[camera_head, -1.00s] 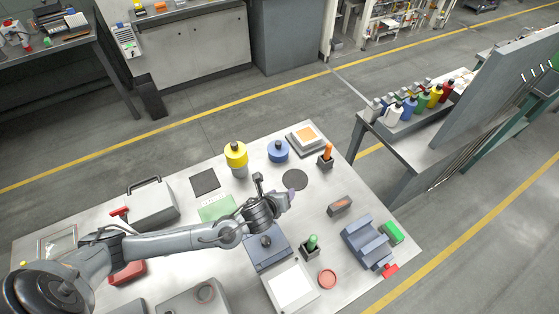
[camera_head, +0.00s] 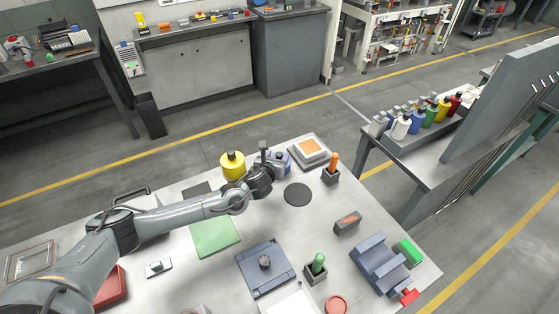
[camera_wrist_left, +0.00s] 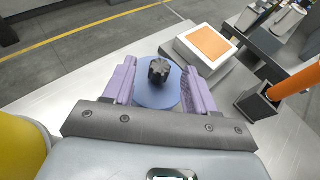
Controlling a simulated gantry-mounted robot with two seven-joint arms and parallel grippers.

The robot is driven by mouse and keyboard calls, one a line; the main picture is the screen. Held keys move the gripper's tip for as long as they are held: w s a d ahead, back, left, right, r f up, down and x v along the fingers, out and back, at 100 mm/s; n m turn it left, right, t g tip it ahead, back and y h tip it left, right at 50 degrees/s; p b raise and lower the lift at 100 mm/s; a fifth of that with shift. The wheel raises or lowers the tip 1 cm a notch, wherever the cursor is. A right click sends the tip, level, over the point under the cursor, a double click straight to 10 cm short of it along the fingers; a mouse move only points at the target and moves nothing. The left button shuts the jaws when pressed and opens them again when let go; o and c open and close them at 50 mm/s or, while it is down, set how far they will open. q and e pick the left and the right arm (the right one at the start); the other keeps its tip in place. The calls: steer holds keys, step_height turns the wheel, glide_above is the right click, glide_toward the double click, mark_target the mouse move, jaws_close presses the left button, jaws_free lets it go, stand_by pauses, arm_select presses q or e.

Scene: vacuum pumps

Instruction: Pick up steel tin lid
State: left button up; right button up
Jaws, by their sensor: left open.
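A round blue lid (camera_wrist_left: 155,95) with a black ribbed knob (camera_wrist_left: 159,70) lies between the fingers in the left wrist view. I cannot tell whether this is the steel tin lid, and the tin's side is hidden. My left gripper (camera_head: 284,158) is at the back of the table in the head view and hides most of the blue item there. In the left wrist view the gripper (camera_wrist_left: 160,74) is open, with one lavender finger on each side of the lid. I cannot tell whether they touch it. My right gripper is not in view.
A yellow canister (camera_head: 232,165) stands close to the gripper's left. A box with an orange top (camera_head: 310,148) and an orange-handled tool in a dark holder (camera_head: 331,170) stand to the right. A dark round pad (camera_head: 297,194) lies in front. Bare table (camera_head: 300,230) lies nearer.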

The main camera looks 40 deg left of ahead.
mark_target(279, 153)
arm_select(q)
steer(key=shift+x, duration=2.65)
steer(key=shift+c, duration=0.2)
jaws_close()
steer(key=shift+r, duration=0.1)
